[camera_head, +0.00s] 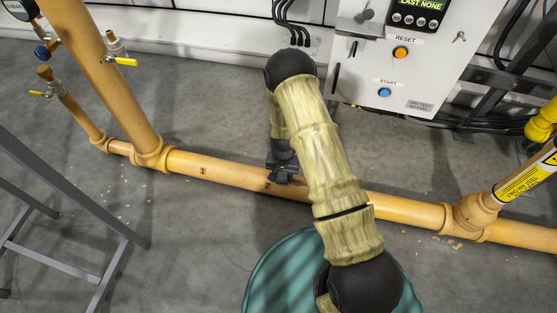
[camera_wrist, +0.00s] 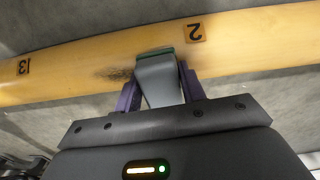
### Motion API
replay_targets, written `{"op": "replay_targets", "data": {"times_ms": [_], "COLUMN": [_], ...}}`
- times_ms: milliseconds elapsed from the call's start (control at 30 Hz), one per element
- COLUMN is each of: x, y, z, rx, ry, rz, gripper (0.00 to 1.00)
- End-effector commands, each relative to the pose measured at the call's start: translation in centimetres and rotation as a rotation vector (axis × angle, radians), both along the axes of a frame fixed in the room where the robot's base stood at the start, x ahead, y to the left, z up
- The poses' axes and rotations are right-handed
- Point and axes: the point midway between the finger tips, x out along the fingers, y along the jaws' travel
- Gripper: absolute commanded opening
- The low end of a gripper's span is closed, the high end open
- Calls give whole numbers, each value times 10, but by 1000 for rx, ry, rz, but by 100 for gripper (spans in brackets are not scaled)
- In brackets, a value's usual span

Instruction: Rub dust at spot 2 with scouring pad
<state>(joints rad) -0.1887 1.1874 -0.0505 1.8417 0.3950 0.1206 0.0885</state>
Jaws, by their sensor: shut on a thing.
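The scouring pad (camera_wrist: 160,82) is a grey block with a green edge. It is held between the purple fingers of my gripper (camera_wrist: 157,90), which is shut on it. The pad's green end lies over the yellow pipe (camera_wrist: 70,48), close to the label 2 (camera_wrist: 194,33); whether it touches the pipe I cannot tell. A dark dust smudge (camera_wrist: 118,73) shows on the pipe just left of the pad; the pad may hide part of it. In the head view my gripper (camera_head: 281,177) is at the pipe beside the label 2 (camera_head: 268,186), partly hidden by my arm.
A label 3 (camera_wrist: 23,67) marks the pipe further left. A white control box (camera_head: 420,60) stands behind on the right. Upright pipes with valves (camera_head: 100,70) rise at left, and a grey metal frame (camera_head: 75,215) stands in front. Pale flakes lie on the floor.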

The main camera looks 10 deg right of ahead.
Motion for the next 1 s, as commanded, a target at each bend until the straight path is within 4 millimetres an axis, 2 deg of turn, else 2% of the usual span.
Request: {"op": "replay_targets", "data": {"times_ms": [67, 200, 733, 1000], "x": [0, 1, 0, 1], "y": [5, 4, 5, 1], "z": [-4, 21, 67, 76], "rx": [0, 0, 0, 0], "ry": [2, 0, 2, 2], "rz": [-3, -7, -4, -12], "gripper": [19, 19, 19, 19]}}
